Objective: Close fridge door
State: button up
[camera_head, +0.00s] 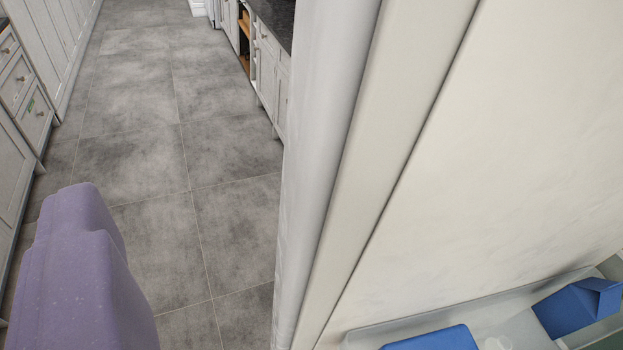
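The fridge door (430,110) fills the right half of the view and stands open, with its pale inner face towards me. Its rounded grey-white edge runs from top to bottom near the middle of the picture. A door shelf at the bottom right holds a blue carton (580,305) and another blue item (435,340). A lilac rounded part, which looks like part of my gripper (80,270), shows at the lower left. It is left of the door edge, with a gap between them in the picture. Its fingertips cannot be made out. The fridge body is not clearly visible.
Grey tiled floor (140,150) lies open along the aisle. Pale cabinets with drawers (25,85) line the left side. A counter unit with a dark top (272,20) and wooden shelf parts stands beyond the door edge.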

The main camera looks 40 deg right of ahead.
aim_at(446, 164)
jog(key=i+j+u, duration=0.3)
jog(key=i+u, duration=0.15)
jog(key=i+j+u, duration=0.1)
jog(key=i+u, duration=0.3)
jog(key=i+j+z, duration=0.1)
jog(key=i+z, duration=0.35)
jog(key=i+j+z, duration=0.2)
jog(key=i+z, duration=0.15)
jog(key=z, duration=0.15)
jog(key=i+z, duration=0.15)
jog(key=z, duration=0.35)
jog(key=i+j+z, duration=0.1)
jog(key=z, duration=0.4)
jog(key=i+j+z, duration=0.1)
jog(key=z, duration=0.35)
jog(key=i+j+z, duration=0.1)
jog(key=j+z, duration=0.15)
jog(key=z, duration=0.25)
jog(key=j+z, duration=0.2)
jog(key=z, duration=0.3)
jog(key=i+j+z, duration=0.1)
jog(key=j+z, duration=0.2)
jog(key=z, duration=0.15)
jog(key=j+z, duration=0.45)
jog(key=i+j+z, duration=0.1)
jog(key=j+z, duration=0.15)
jog(key=z, duration=0.15)
jog(key=j+z, duration=0.45)
jog(key=k+l, duration=0.05)
jog(key=l, duration=0.05)
